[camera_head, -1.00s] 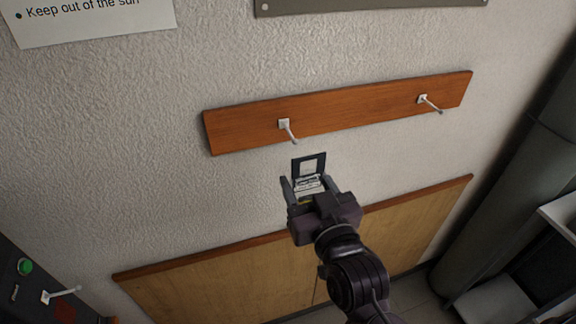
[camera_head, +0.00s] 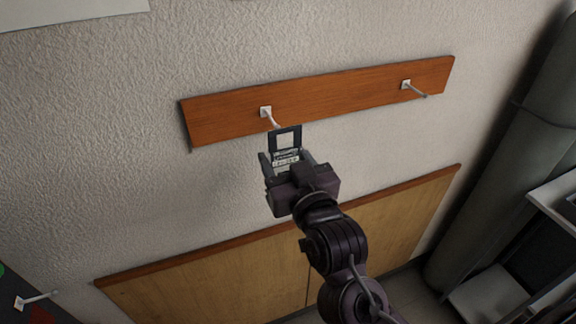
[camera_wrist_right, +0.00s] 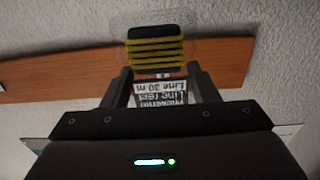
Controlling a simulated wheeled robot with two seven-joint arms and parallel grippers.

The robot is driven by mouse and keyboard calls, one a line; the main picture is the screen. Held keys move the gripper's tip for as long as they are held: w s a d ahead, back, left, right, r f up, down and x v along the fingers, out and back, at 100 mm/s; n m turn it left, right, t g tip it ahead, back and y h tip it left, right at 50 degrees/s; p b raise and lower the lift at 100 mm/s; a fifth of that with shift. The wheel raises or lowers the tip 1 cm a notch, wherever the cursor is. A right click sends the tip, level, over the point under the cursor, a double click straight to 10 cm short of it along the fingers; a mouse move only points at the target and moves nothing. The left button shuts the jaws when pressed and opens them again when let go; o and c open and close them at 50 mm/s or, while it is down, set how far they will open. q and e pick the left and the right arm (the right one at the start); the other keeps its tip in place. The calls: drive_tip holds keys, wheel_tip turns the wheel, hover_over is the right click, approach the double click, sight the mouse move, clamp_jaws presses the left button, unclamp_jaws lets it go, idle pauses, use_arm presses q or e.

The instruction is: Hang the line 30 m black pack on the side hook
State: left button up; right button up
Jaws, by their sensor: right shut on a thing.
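The line 30 m pack (camera_head: 287,157) has a black top with a square window and a white label. In the right wrist view its label (camera_wrist_right: 160,93) reads "Line reel" and "Line 30 m" upside down, with a yellow-and-black striped part (camera_wrist_right: 155,50) beyond. My right gripper (camera_head: 286,164) is shut on the pack, holding it upright. The pack's top edge appears just below and right of the left board hook's tip (camera_head: 275,122); I cannot tell whether they touch. Another hook (camera_head: 413,88) is on the board's right. A third hook (camera_head: 35,300) is at lower left.
The hook board (camera_head: 335,98) is fixed to the textured wall. Below is a wooden panel (camera_head: 385,232) with a brown top edge. A grey column (camera_head: 490,190) and a shelf unit (camera_head: 555,205) stand at right. The wall left of the pack is clear.

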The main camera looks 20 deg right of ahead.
drive_tip(key=shift+w+a+f+b, duration=0.15)
drive_tip(key=shift+w+b, duration=0.4)
drive_tip(key=shift+w, duration=1.75)
drive_tip(key=shift+w+f, duration=0.3)
drive_tip(key=shift+w, duration=0.35)
drive_tip(key=o, duration=1.1)
drive_tip(key=shift+f, duration=0.1)
